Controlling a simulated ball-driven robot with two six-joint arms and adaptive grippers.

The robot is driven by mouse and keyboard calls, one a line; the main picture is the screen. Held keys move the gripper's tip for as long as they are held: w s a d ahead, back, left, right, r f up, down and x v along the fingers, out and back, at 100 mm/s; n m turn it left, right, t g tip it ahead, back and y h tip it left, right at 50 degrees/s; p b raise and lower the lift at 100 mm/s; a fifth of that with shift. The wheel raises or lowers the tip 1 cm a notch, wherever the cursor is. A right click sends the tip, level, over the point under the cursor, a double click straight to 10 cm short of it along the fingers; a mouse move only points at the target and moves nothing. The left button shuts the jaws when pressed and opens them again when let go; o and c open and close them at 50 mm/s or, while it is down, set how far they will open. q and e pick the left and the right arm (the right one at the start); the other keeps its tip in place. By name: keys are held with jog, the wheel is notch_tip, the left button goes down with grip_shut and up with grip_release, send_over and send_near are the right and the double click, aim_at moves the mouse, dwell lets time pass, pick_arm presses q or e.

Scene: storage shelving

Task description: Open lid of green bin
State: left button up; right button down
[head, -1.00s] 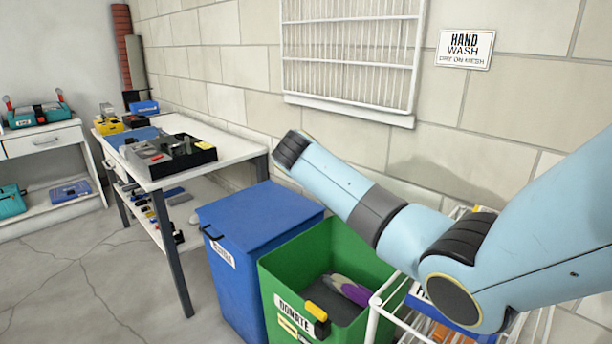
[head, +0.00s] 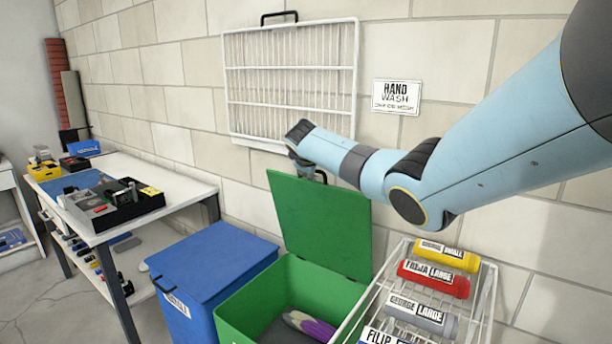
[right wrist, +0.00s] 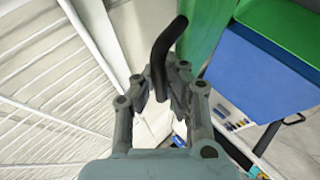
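The green bin (head: 232,322) stands at the lower middle of the head view with its top open. Its green lid (head: 320,225) stands raised at the bin's back edge, near the wall. A black lid handle (head: 321,177) shows at its upper edge, and also in the right wrist view (right wrist: 172,38). My right gripper (head: 301,162) is at this handle, partly hidden by my wrist in the head view. In the right wrist view the fingers (right wrist: 160,82) lie close on both sides of the handle. A purple and grey item (head: 310,323) lies in the bin. My left gripper is not visible.
A blue bin (head: 212,268) with its lid down stands to the left. A white wire basket (head: 492,290) with labelled bottles is to the right. A white table (head: 175,192) stands further left.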

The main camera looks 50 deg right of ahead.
jog(key=c, duration=2)
grip_release()
jog(key=shift+w+r, duration=0.15)
jog(key=shift+r, duration=0.05)
jog(key=o, duration=0.6)
jog(key=shift+a, duration=0.1)
jog(key=shift+f, duration=0.1)
jog(key=v, duration=1.2)
